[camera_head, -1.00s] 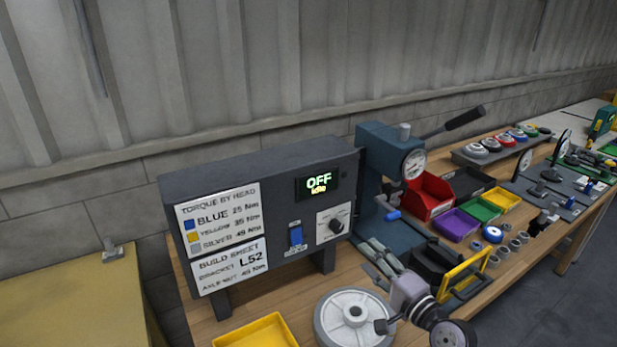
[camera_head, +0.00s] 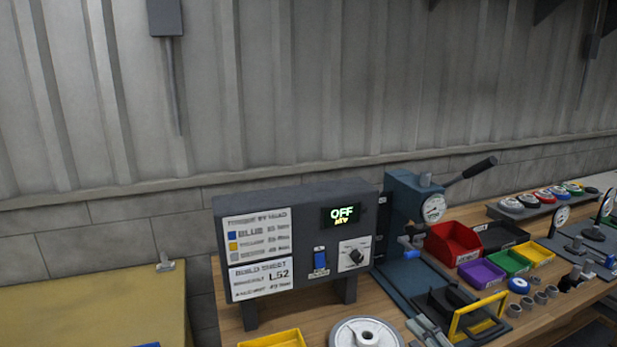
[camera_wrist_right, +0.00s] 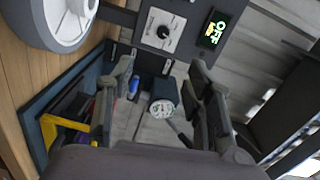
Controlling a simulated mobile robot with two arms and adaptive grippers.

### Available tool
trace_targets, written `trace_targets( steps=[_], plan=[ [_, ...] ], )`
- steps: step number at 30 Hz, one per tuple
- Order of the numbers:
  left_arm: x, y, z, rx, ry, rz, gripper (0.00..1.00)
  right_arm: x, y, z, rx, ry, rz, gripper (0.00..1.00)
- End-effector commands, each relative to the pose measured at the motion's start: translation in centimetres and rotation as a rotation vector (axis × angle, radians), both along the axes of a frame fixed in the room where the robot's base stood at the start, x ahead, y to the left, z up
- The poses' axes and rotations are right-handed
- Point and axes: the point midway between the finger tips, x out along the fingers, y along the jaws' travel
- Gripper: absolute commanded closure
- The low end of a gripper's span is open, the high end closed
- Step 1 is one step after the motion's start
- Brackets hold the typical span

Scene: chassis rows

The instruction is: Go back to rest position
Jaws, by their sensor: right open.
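My right gripper (camera_head: 424,328) shows only as grey fingers at the bottom edge of the head view, in front of the blue press base and right of the grey wheel (camera_head: 366,333). In the right wrist view its two fingers (camera_wrist_right: 163,68) stand wide apart with nothing between them. The press gauge (camera_wrist_right: 162,111) appears in the background through the gap. The rest of my right arm is out of the head view. My left gripper is in no view.
A dark torque box (camera_head: 290,207) with an OFF display stands on the wooden bench. The blue press (camera_head: 401,210) with its long lever stands beside it.

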Motion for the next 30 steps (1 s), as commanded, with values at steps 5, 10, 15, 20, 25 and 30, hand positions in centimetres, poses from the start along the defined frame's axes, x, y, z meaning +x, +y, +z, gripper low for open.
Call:
trace_targets(
  steps=[5, 10, 15, 20, 25, 30],
  plan=[
    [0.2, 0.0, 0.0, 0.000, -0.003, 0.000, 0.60, -1.7, 2.0, -1.8, -0.119, 0.030, 0.055, 0.52],
    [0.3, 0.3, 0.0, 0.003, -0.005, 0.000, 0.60, -4.3, 4.4, -4.2, -0.284, 0.072, 0.131, 0.52],
    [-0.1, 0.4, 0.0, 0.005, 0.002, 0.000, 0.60, -8.4, 6.7, -7.6, -0.529, 0.133, 0.243, 0.52],
    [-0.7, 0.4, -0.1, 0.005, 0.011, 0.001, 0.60, -13.7, 7.8, -11.2, -0.817, 0.219, 0.373, 0.52],
    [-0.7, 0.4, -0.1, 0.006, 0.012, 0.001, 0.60, -19.4, 7.0, -13.9, -1.089, 0.328, 0.505, 0.52],
    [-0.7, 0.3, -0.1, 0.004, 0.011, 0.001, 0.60, -24.1, 5.3, -15.1, -1.275, 0.438, 0.612, 0.52]
  ],
)
